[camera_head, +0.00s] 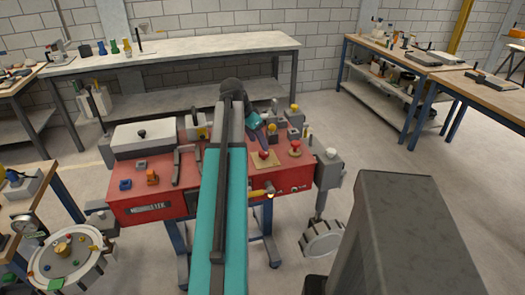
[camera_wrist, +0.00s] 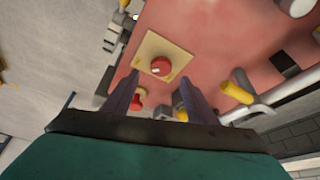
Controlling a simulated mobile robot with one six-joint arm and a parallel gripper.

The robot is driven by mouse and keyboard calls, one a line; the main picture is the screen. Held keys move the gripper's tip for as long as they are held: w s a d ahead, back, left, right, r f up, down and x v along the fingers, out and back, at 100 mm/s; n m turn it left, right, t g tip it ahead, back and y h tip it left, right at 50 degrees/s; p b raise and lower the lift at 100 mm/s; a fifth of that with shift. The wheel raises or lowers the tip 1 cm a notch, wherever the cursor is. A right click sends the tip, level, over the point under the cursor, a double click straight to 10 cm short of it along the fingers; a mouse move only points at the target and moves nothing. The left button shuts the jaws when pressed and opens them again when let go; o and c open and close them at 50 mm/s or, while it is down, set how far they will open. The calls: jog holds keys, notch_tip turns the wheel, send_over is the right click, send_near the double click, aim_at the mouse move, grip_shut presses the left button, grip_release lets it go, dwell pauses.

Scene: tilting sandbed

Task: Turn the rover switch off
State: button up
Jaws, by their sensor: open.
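No readable label marks the rover switch, so I cannot tell for sure which control it is. A round red knob (camera_wrist: 161,66) on a square tan plate (camera_wrist: 150,46) sits on the red panel; in the head view this knob (camera_head: 264,155) is right of my teal arm. My gripper (camera_wrist: 160,79) is open and empty, its two dark fingers apart and pointing toward the plate. The knob appears between the fingertips in the wrist view; the gap to it is unclear. In the head view the fingers are small and partly lost among the controls.
The red bench (camera_head: 140,206) carries several other controls, including a second red knob (camera_head: 295,147) and a yellow-handled lever (camera_head: 262,193) at its front. Yellow-tipped handles (camera_wrist: 237,92) stand near my fingers. A grey workbench (camera_head: 170,50) is behind. A round dial unit (camera_head: 66,262) is at left.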

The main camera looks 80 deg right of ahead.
aim_at(264, 153)
jog(key=shift+p+x, duration=0.45)
jog(key=shift+x, duration=2.8)
